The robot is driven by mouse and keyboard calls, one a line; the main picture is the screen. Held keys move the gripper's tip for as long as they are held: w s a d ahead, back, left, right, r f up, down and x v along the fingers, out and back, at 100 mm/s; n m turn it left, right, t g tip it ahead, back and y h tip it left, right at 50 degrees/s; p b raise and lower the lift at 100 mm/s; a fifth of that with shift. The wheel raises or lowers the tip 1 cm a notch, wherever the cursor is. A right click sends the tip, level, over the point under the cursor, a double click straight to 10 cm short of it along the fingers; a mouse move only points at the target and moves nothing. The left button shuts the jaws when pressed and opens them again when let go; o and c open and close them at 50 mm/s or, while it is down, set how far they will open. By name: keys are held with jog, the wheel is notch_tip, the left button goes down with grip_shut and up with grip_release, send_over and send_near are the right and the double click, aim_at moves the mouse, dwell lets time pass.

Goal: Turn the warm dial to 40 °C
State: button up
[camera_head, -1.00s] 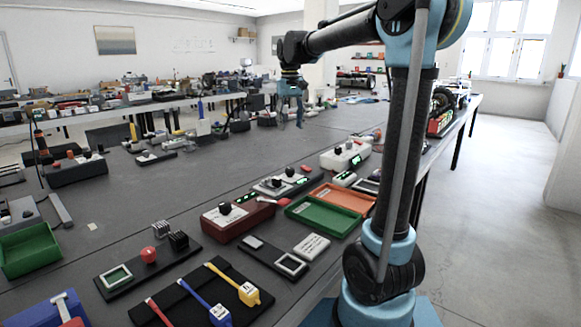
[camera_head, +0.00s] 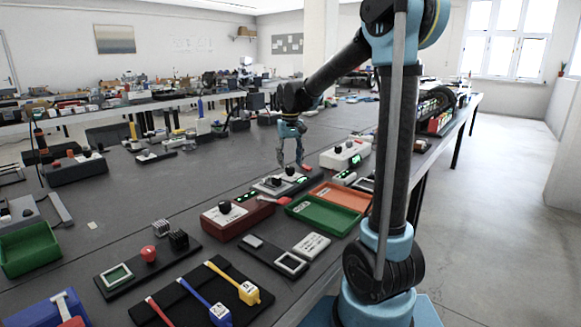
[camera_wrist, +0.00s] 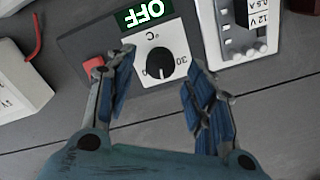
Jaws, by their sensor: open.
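The warm dial is a black round knob (camera_wrist: 159,63) on a white plate marked °C in the wrist view. A "30" shows beside it, and other marks are too small or hidden to read. A green display (camera_wrist: 143,14) on the same dark box reads OFF, upside down. A red button (camera_wrist: 93,66) lies left of the plate, partly behind a finger. My gripper (camera_wrist: 160,66) is open, with one blue-padded finger on each side of the knob and gaps between. In the head view my gripper (camera_head: 290,160) points down above the dial's box. Whether the fingertips touch the plate, I cannot tell.
A white unit marked 12 V (camera_wrist: 237,30) with switches stands right of the dial in the wrist view. A white box (camera_wrist: 18,85) with a red lead is at left. In the head view, a red dial box (camera_head: 237,217) and green tray (camera_head: 322,216) are nearby.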

jog(key=shift+f, duration=1.1)
jog(key=shift+c, duration=0.3)
jog(key=c, duration=1)
jog(key=shift+n, duration=1.2)
jog(key=o, duration=1.1)
jog(key=shift+c, duration=0.2)
